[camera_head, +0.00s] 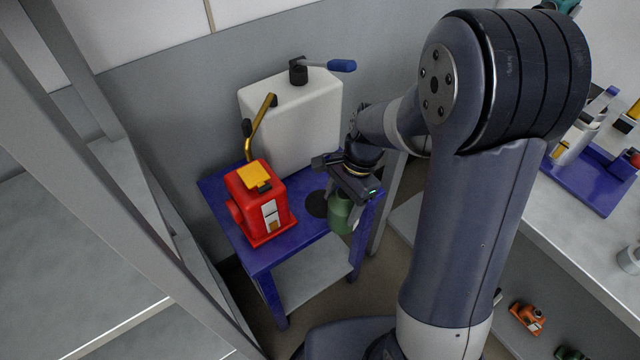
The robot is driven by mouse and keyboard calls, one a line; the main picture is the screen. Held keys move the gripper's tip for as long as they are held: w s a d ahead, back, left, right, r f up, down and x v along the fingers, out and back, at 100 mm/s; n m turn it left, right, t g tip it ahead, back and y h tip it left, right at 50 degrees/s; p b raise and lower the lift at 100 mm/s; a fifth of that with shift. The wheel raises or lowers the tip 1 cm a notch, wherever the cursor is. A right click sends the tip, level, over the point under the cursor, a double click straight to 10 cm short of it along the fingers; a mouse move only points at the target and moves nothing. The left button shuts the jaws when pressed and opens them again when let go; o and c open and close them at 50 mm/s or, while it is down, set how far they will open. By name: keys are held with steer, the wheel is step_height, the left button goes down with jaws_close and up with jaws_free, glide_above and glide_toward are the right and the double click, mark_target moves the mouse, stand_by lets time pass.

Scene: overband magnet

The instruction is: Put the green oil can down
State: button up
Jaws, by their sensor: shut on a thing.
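The green oil can (341,214) hangs below my gripper (346,190) in the head view. My gripper is shut on its upper part, which the gripper hides. The can is at the right part of the small blue table (292,252), next to a dark round spot (316,203) on the tabletop. I cannot tell whether the can's base touches the table.
A white tank (300,117) with a blue-handled lever stands behind. A grey bench (584,215) with a blue tray is at the right. A grey frame is at the left.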

steer(key=w+a, duration=0.1)
steer(key=w, duration=0.1)
steer(key=w+a, duration=0.2)
steer(key=w+a+f, duration=0.1)
steer(key=w, duration=0.1)
steer(key=shift+w+a, duration=0.3)
steer(key=shift+w, duration=0.1)
steer(key=shift+f, duration=0.2)
steer(key=shift+f, duration=0.2)
steer(key=o, duration=1.1)
